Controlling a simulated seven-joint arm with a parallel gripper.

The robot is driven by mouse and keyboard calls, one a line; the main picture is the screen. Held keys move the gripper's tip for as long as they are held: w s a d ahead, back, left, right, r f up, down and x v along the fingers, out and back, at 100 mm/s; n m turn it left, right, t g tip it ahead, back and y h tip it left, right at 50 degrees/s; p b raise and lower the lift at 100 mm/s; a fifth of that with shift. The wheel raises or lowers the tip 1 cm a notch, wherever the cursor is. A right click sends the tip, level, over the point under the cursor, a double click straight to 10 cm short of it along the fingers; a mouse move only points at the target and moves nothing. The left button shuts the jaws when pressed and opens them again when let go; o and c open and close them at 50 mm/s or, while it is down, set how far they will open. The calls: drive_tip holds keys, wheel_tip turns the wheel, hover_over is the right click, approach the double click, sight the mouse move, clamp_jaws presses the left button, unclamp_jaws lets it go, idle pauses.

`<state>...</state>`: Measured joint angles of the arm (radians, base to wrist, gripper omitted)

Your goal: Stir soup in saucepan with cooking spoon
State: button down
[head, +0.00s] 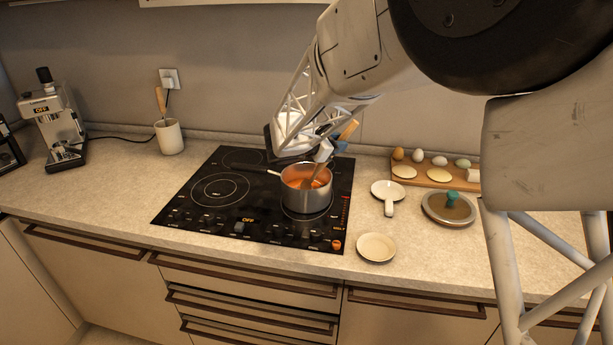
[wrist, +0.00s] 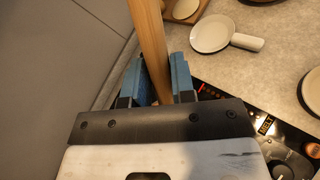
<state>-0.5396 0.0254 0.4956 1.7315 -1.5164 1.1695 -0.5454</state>
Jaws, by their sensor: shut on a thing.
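A metal saucepan (head: 306,199) with orange-red soup (head: 296,182) stands on the right part of the black cooktop. My gripper (head: 325,149) is above the saucepan, shut on the wooden cooking spoon (head: 347,131). The spoon is tilted, and its lower end reaches down into the saucepan. In the wrist view the blue fingers of my gripper (wrist: 163,82) clasp the wooden handle (wrist: 149,38) from both sides. The spoon's head is hidden, apparently in the soup.
The black cooktop (head: 185,212) spreads left of the saucepan. A white spoon rest (head: 388,191), a glass lid (head: 449,208) and a small plate (head: 377,247) lie to the right. A board (head: 433,181) with eggs is behind them. A utensil crock (head: 169,137) and coffee machine (head: 50,117) stand left.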

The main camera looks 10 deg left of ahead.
drive_tip(key=shift+d+r, duration=0.1)
drive_tip(key=d+r, duration=0.5)
drive_tip(key=r, duration=0.3)
drive_tip(key=shift+d+r, duration=0.2)
drive_tip(key=shift+r, duration=0.2)
idle(0.9)
drive_tip(key=shift+r, duration=0.2)
idle(0.6)
